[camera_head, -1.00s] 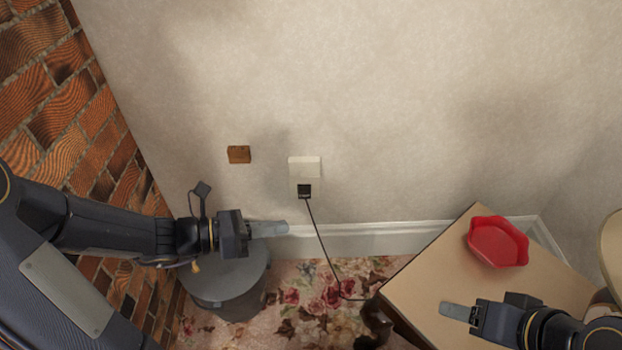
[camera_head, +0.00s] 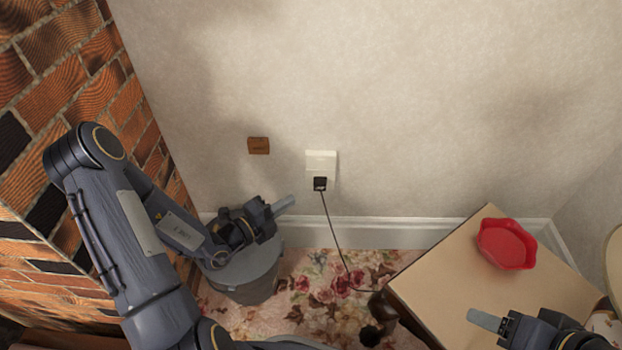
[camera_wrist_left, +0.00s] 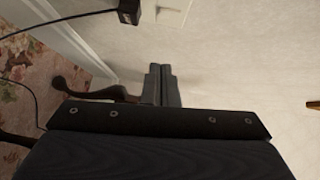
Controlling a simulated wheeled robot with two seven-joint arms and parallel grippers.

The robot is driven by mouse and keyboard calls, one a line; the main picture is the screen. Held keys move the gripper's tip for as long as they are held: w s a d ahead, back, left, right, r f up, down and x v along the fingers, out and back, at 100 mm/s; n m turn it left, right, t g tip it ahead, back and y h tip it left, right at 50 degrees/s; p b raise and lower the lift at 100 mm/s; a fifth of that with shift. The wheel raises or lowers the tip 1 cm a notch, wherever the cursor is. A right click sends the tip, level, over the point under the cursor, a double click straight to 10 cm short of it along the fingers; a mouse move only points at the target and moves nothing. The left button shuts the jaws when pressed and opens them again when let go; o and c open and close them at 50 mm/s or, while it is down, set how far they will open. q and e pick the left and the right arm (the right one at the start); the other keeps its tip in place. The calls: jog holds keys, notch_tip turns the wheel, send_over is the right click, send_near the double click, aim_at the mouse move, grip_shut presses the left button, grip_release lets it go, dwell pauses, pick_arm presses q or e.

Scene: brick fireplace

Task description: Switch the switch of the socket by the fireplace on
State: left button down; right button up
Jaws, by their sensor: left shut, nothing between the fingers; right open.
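The white wall socket (camera_head: 321,163) is on the wall to the right of the brick fireplace (camera_head: 62,75). A black plug (camera_head: 320,184) sits in its lower part, with a cord hanging down. The state of the switch is too small to tell. My left gripper (camera_head: 287,204) is shut and empty, below and left of the socket, apart from it. In the left wrist view its shut fingers (camera_wrist_left: 163,87) point toward the wall; part of the socket (camera_wrist_left: 172,10) and the plug (camera_wrist_left: 129,10) show at the top edge. My right gripper (camera_head: 484,320) is over the table's front part, open.
A small brown wooden box (camera_head: 258,146) is on the wall left of the socket. A table (camera_head: 432,277) at the right bears a red dish (camera_head: 506,244).

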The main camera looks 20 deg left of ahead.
aim_at(321, 165)
pick_arm(q)
jog(key=b+x, duration=0.2)
jog(key=x, duration=0.2)
jog(key=w+a+b+x, duration=0.1)
jog(key=x, duration=0.3)
jog(key=a+b+x, duration=0.1)
jog(key=b+x, duration=0.1)
jog(key=x, duration=0.2)
jog(key=shift+w+f+b, duration=0.1)
jog(key=shift+w+b, duration=0.25)
jog(key=shift+w, duration=0.15)
